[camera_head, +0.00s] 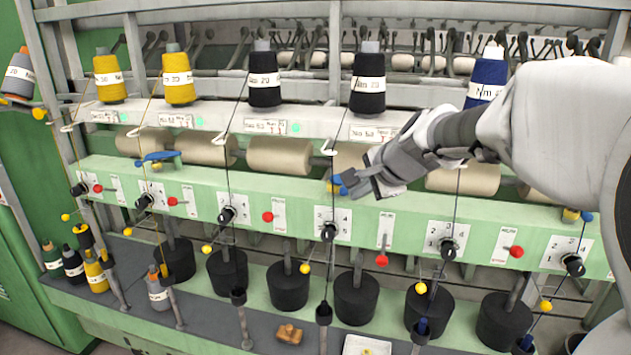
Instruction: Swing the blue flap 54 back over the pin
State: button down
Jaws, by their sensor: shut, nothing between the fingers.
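A small blue flap (338,180) with a yellow part beside it shows on the top edge of the green rail, just left of my gripper's tips. I cannot read its number. My gripper (352,189) is shut and empty, reaching in from the right with its tips at or very near this flap. I cannot tell whether they touch. The pin is hidden or too small to make out. Another blue flap (157,157) lies across the rail's top further left, and a blue and yellow one (578,215) is at the far right.
The green rail (290,193) carries several black knobs, red knobs and white plates. Yarn cones, including a black one (368,80), stand above, with threads running down. Cream rollers (280,155) lie behind the rail. Black weights and yellow balls are below. My arm covers the upper right.

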aim_at(339, 185)
jog(key=shift+w+a+f, duration=0.2)
jog(key=shift+w, duration=0.3)
jog(key=shift+w+a+f, duration=0.15)
jog(key=shift+w, duration=0.35)
jog(key=shift+a, duration=0.1)
jog(key=a, duration=0.1)
jog(key=w+a+p, duration=0.2)
jog(key=a, duration=0.1)
jog(key=shift+w, duration=0.1)
jog(key=shift+s+d+b, duration=0.25)
jog(key=shift+d+b, duration=0.25)
jog(key=shift+d, duration=0.25)
